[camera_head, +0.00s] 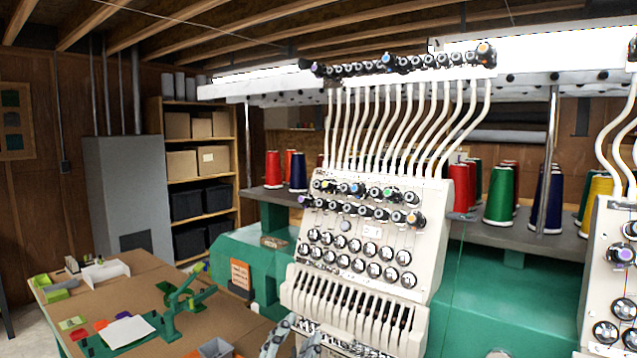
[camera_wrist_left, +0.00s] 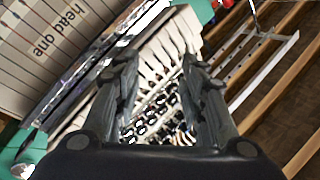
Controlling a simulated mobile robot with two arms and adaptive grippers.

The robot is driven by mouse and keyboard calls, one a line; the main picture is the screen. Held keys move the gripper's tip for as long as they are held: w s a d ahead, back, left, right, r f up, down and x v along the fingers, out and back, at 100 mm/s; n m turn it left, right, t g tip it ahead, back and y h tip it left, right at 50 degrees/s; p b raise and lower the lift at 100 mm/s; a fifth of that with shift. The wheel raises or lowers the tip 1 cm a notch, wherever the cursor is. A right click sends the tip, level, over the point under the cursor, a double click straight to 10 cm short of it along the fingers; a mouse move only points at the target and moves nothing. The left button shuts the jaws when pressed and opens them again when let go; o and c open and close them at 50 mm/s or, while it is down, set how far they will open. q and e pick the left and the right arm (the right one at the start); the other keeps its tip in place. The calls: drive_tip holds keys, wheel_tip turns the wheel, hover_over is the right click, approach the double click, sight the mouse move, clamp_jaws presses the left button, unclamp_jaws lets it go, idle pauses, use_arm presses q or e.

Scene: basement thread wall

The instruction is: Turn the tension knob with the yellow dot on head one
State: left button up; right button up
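The white head one (camera_head: 372,240) stands in the middle of the head view, with several rows of black tension knobs carrying coloured dots. A knob with a yellowish dot (camera_head: 326,186) sits at the left of its upper row. Another yellow-orange dot shows on a knob (camera_head: 484,50) at the right end of the top rail. The dots are small, so their colours are uncertain. My left gripper (camera_head: 296,326) is low in front of the head, below the knobs. In the left wrist view its fingers (camera_wrist_left: 158,66) are apart and empty, with knobs beyond. My right gripper is not in view.
A panel marked "head one" (camera_wrist_left: 58,34) is at upper left in the wrist view. A brown workbench (camera_head: 115,285) with a green fixture stands left. Thread cones (camera_head: 498,194) stand behind the head. A second head (camera_head: 612,260) is at the right edge.

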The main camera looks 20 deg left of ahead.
use_arm(q)
drive_tip(key=d+r+m+t+h, duration=0.45)
drive_tip(key=r+m+h, duration=0.3)
drive_tip(key=r, duration=0.55)
drive_tip(key=s+d+r+m+g+h, duration=0.4)
drive_tip(key=d+r+m+g+h, duration=0.65)
drive_tip(key=m+h, duration=0.7)
drive_tip(key=m+g+y, duration=0.2)
drive_tip(key=m+y, duration=0.7)
drive_tip(key=y, duration=1.1)
approach(325, 185)
drive_tip(key=p+x, duration=0.4)
drive_tip(key=x, duration=0.3)
drive_tip(key=shift+w+d+f, duration=0.1)
drive_tip(key=shift+w+d, duration=0.05)
drive_tip(key=shift+w, duration=0.25)
drive_tip(key=shift+w+d+f, duration=0.1)
drive_tip(key=shift+w+f, duration=0.1)
drive_tip(key=shift+w, duration=0.1)
drive_tip(key=shift+c, duration=0.6)
